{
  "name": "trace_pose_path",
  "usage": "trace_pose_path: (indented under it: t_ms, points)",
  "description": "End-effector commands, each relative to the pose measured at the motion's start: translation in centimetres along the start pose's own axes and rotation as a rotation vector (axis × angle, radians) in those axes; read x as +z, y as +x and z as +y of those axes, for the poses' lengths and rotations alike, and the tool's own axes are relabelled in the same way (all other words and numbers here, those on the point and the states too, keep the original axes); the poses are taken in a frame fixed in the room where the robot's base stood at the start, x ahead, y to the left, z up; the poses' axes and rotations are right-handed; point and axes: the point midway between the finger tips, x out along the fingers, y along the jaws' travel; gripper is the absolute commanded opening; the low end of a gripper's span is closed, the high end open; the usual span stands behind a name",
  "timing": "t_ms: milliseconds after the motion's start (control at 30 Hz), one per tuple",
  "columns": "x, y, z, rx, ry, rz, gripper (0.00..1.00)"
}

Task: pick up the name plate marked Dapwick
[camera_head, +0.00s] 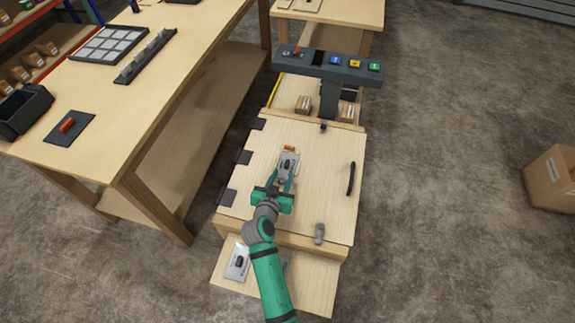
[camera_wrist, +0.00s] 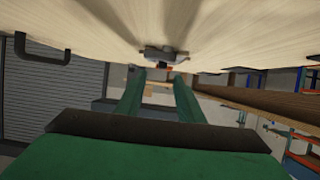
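A grey plate (camera_head: 289,163) with a dark knob is at my gripper's fingertips, over the pale wooden panel (camera_head: 318,178) in the head view. It also shows at the fingertips in the wrist view (camera_wrist: 152,53), close against the wood. Its lettering is too small to read. My gripper (camera_head: 284,179) has its two green fingers apart, on either side of the knob. I see no clear contact between the fingers and the knob. A second light plate (camera_head: 238,262) with a dark knob lies on the lower wooden board, left of my arm. Its name is not legible either.
The panel has a black handle (camera_head: 351,179) on the right and dark hinges on the left. A grey latch (camera_head: 320,233) sits near its front edge. A dark console (camera_head: 327,66) with coloured buttons stands behind. A long workbench (camera_head: 120,95) is at left.

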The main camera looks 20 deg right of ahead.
Motion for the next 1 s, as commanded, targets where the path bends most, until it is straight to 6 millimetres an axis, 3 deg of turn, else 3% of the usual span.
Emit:
trace_pose_path:
  t_ms: [333,633,933,1000]
  points:
    - [-0.1,2.9,0.0,0.001,0.001,-0.001,0.34]
    - [-0.1,6.7,-0.2,0.002,0.001,-0.001,0.34]
    - [-0.2,7.2,-0.1,0.004,0.001,0.0,0.34]
    - [-0.1,7.2,-0.1,0.004,0.001,0.0,0.2]
